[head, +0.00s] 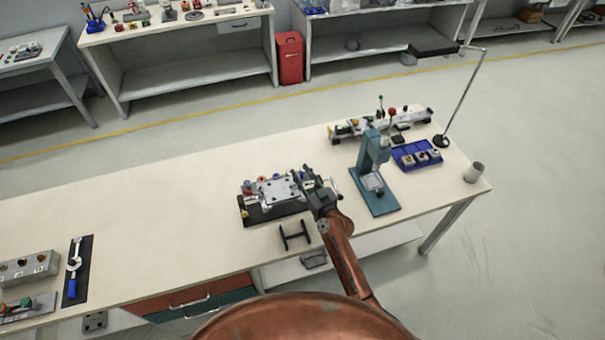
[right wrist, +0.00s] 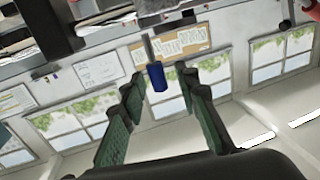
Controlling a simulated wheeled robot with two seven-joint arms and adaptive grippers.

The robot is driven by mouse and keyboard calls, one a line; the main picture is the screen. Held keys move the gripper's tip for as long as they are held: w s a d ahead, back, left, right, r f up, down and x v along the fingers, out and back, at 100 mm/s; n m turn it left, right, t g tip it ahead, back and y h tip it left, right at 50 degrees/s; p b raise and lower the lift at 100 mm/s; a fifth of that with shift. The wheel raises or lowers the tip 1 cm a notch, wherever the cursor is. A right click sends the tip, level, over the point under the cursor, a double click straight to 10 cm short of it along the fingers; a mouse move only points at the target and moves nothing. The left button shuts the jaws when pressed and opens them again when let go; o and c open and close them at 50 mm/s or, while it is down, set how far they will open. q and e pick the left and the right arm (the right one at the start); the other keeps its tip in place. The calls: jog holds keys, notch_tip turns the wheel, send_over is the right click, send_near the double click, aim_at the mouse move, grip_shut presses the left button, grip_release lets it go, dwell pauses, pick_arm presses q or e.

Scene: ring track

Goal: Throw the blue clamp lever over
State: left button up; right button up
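In the right wrist view, a blue clamp lever handle (right wrist: 157,77) on a thin metal rod lies between the fingertips of my right gripper (right wrist: 157,84). The two green-padded fingers are apart, with a gap visible on each side of the handle. In the head view, my right gripper (head: 310,181) is at the right end of a metal clamp fixture (head: 275,191) on a black base plate; it hides that end, and I cannot make out the lever there. My left gripper is not in view.
A teal press (head: 373,170) stands right of the gripper, with a blue parts tray (head: 417,154) beyond. A black stand (head: 294,236) lies in front of the fixture. The bench between is clear.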

jog(key=shift+c, duration=0.3)
grip_shut()
dwell(0.4)
jog(key=m+b, duration=0.1)
jog(key=d+m+b, duration=0.1)
jog(key=shift+w+d+f+b, duration=0.1)
jog(key=shift+w+f+b, duration=0.15)
jog(key=shift+b, duration=0.1)
jog(key=m, duration=0.1)
jog(key=m+b, duration=0.1)
jog(key=d+m+t+b, duration=0.1)
jog(key=shift+w+f, duration=0.15)
jog(key=shift+f, duration=0.1)
jog(key=m+b, duration=0.1)
jog(key=m, duration=0.1)
jog(key=d+m+b, duration=0.1)
jog(key=shift+w+d+f+m+t+b, duration=0.2)
jog(key=shift+f+m+t+b, duration=0.1)
jog(key=shift+f+m+b, duration=0.1)
jog(key=shift+w+d+f+m+t+h+b, duration=0.1)
jog(key=shift+d+f+m+t+h+b, duration=0.2)
jog(key=shift+m, duration=0.5)
jog(key=shift+d+f+m+h+b, duration=0.1)
jog(key=shift+m+b, duration=0.25)
jog(key=shift+m, duration=0.45)
